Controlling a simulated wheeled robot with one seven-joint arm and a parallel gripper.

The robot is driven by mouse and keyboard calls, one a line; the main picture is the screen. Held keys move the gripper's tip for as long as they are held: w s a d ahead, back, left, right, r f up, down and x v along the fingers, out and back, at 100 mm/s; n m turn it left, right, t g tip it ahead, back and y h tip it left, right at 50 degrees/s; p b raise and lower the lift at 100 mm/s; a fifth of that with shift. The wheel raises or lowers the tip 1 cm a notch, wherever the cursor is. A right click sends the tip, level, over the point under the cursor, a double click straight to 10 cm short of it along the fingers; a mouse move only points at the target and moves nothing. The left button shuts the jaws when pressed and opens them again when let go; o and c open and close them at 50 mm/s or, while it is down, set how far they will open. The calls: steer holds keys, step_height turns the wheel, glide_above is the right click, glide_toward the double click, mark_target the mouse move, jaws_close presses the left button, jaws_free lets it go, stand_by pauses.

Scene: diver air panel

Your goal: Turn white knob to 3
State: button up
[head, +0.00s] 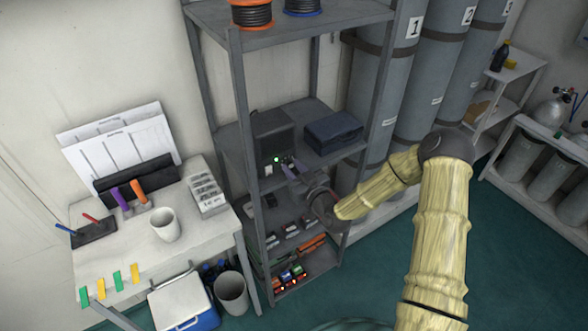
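A dark grey box (272,135) stands on the middle shelf of the metal rack in the head view. A small green light (277,159) glows on its front. A small white part (268,170) shows low on that front; it may be the white knob, but it is too small to tell, and no numbers or pointer can be read. My gripper (289,166) is at the front of the box, just right of the light and the white part. Its fingers are small and dark, and whether they touch anything or stand apart cannot be made out.
A dark blue case (333,132) lies right of the box. The rack's front post (243,120) stands close on the left. Tall grey cylinders (400,70) stand behind my arm. A white desk (120,250) with a mug (164,225) is at the left.

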jaws_close()
steer(key=shift+m+b, duration=0.45)
steer(key=shift+m, duration=0.35)
steer(key=shift+o, duration=2.4)
jaws_free()
steer(key=p+v, duration=0.2)
steer(key=v, duration=1.5)
steer(key=shift+d, duration=0.2)
